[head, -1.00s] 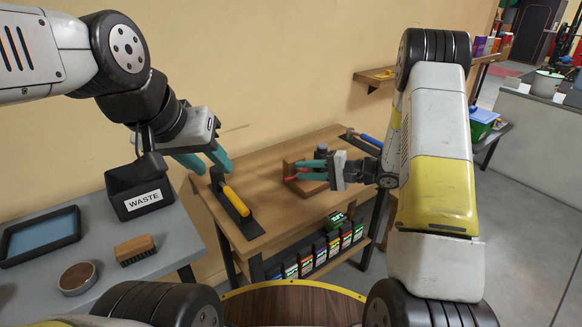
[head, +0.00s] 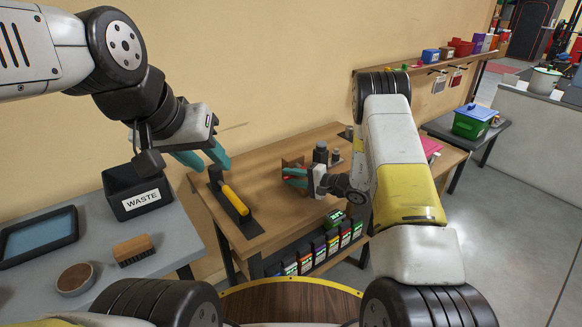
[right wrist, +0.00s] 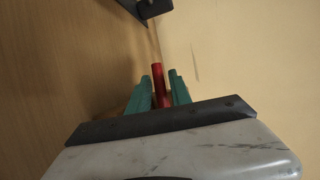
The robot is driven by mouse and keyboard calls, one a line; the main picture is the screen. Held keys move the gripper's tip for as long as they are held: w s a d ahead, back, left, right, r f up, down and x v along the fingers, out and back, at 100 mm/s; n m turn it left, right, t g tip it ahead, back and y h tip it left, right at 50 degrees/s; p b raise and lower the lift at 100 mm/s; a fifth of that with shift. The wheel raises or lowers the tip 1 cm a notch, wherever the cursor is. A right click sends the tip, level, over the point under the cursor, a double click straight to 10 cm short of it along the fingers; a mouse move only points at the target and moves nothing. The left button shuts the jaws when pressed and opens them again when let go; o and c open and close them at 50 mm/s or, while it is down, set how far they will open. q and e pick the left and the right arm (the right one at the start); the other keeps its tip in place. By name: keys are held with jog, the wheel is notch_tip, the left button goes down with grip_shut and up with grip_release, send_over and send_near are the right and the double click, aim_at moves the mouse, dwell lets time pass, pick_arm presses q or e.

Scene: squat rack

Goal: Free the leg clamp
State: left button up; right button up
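A red handle (head: 292,171) shows at the brown wooden piece (head: 292,160) on the workbench; I take it to be part of the leg clamp, whose other parts are hard to make out. My right gripper (head: 296,177) reaches it from the right. In the right wrist view the red handle (right wrist: 159,84) stands between the two teal fingers (right wrist: 161,92), which appear closed on it. The handle's lower end is hidden by the gripper. My left gripper (head: 203,158) is open and empty, above the left end of the bench.
The wooden bench (head: 262,191) carries a yellow-handled tool (head: 235,200) at left and dark cylinders (head: 320,153) behind my right gripper. A black waste bin (head: 138,193) and a brush (head: 134,250) stand on the grey table at left. Bare bench top lies between the tool and clamp.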

grip_shut()
dwell(1.5)
